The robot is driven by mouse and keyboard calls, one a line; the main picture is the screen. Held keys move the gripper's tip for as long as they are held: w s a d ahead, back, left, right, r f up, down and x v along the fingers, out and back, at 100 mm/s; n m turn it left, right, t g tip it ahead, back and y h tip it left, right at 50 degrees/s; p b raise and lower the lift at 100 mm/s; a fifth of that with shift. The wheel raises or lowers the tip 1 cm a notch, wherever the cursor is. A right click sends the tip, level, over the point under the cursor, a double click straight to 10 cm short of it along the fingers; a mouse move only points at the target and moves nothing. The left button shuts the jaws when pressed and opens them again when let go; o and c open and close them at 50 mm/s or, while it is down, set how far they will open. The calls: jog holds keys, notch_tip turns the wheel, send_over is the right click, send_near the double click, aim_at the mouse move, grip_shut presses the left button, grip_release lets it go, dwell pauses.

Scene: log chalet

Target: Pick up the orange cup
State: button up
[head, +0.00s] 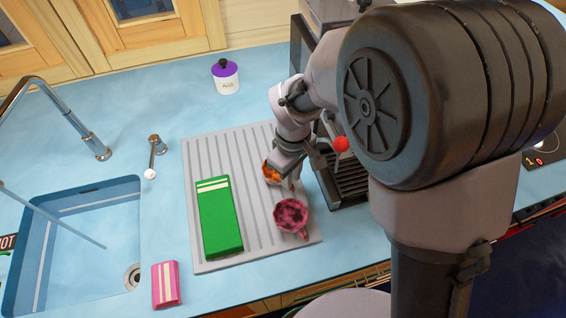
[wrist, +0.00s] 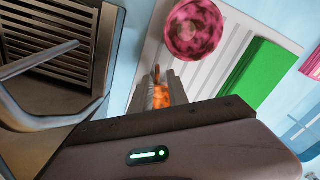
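The orange cup (head: 270,174) stands on the grey ribbed drainboard (head: 222,152), near its right edge, partly hidden by my gripper. My gripper (head: 284,172) points down at the cup's right side in the head view. In the wrist view, orange patches of the cup (wrist: 161,97) show between the two grey fingers (wrist: 160,92), with a thin orange-brown piece sticking out beyond them. Most of the cup is hidden there. The fingers are a little apart, but I cannot tell whether they press on the cup.
A pink cup (head: 291,215) stands close by on the drainboard, beside a green box (head: 219,222). A dark coffee machine (head: 350,180) is just right of my gripper. A pink box (head: 166,284), a sink (head: 75,240) and a purple-lidded jar (head: 226,78) are farther off.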

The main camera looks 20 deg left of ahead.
aim_at(294, 189)
jog(key=f, duration=0.2)
jog(key=f+b, duration=0.1)
jog(key=f, duration=0.1)
jog(key=f+b, duration=0.1)
jog(key=f, duration=0.1)
jog(key=shift+d+f, duration=0.2)
jog(key=shift+d, duration=0.2)
jog(key=shift+r, duration=0.1)
grip_shut()
dwell(0.8)
